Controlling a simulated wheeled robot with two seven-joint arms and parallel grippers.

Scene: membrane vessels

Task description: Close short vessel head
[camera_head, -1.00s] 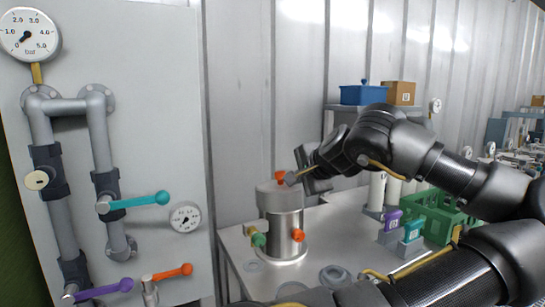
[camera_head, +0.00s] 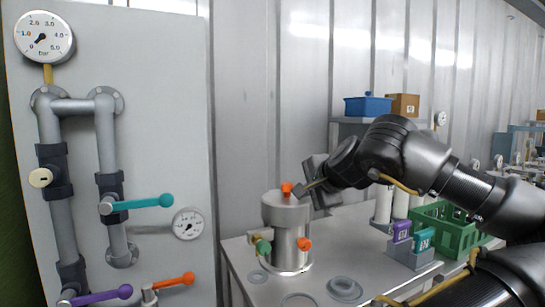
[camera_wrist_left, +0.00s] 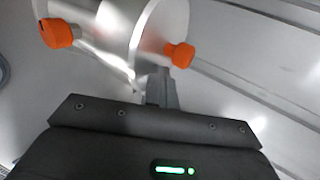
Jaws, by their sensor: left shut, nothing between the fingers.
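The short vessel (camera_head: 290,243) is a grey metal cylinder standing upright on the table. Its head (camera_head: 286,211) is a wider cap sitting on top. An orange knob (camera_head: 287,190) rises from the head, and it also shows in the left wrist view (camera_wrist_left: 180,54). A second orange knob (camera_head: 304,244) is on the vessel's side, and a green one (camera_head: 262,247) is at its left. My left gripper (camera_head: 303,188) is shut and empty, its tips just right of the top knob. In the wrist view its fingers (camera_wrist_left: 162,88) are close by the knob; contact is unclear. My right gripper is out of view.
A panel with pipes, gauges and coloured valve handles (camera_head: 140,203) stands at the left. Flat rings (camera_head: 344,288) lie in front of the vessel. Purple and teal labelled items (camera_head: 402,232), white cylinders (camera_head: 383,206) and a green crate (camera_head: 455,234) stand at right.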

